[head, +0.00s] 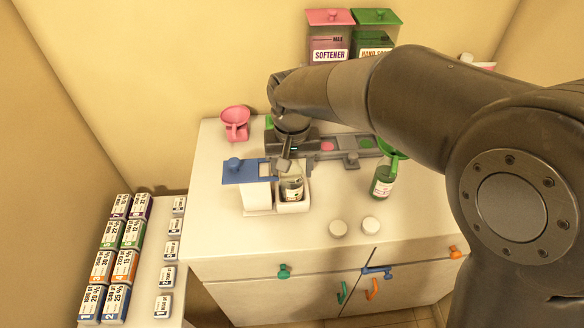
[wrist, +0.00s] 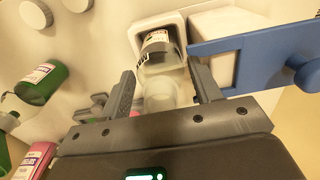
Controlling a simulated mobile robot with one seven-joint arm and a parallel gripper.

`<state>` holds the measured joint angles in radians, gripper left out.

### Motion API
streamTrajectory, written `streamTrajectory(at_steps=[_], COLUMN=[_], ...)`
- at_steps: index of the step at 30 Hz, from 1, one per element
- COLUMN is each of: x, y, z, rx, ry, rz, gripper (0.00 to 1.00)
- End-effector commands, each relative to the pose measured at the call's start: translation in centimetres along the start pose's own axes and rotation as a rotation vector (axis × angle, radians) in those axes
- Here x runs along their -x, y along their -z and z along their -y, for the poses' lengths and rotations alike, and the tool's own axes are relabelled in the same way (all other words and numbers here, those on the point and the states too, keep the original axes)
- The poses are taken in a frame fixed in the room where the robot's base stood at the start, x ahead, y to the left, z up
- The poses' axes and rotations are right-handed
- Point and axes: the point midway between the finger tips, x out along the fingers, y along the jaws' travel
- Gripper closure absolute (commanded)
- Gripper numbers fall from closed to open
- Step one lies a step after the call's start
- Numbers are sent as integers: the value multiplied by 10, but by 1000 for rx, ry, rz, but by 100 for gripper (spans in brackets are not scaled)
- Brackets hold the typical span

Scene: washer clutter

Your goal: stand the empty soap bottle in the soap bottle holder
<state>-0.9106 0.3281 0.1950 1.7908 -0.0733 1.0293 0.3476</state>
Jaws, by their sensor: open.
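The clear soap bottle (head: 291,190), with a dark and white label, stands in the white square soap bottle holder (head: 293,208) at the middle of the counter. In the wrist view the bottle (wrist: 160,68) rises out of the holder (wrist: 141,28) between my fingers. My gripper (head: 286,163) is just above and behind the bottle. In the wrist view my gripper (wrist: 162,78) is open, with a finger on each side of the bottle and visible gaps. The bottle's base is hidden inside the holder.
A white box with a blue lever top (head: 245,172) stands directly left of the holder. A grey tray (head: 325,147) and pink funnel (head: 236,122) are behind. The left front counter is clear.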

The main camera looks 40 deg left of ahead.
Motion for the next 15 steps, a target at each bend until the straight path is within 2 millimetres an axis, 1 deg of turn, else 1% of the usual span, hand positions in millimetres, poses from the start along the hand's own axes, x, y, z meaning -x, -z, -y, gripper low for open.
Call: streamTrajectory(at_steps=[5, 12, 15], x=[27, 79, 97], y=[1, 1, 0], z=[0, 0, 0], rx=[0, 0, 0], ry=[1, 1, 1], rz=[-4, -4, -3], gripper=[42, 42, 42])
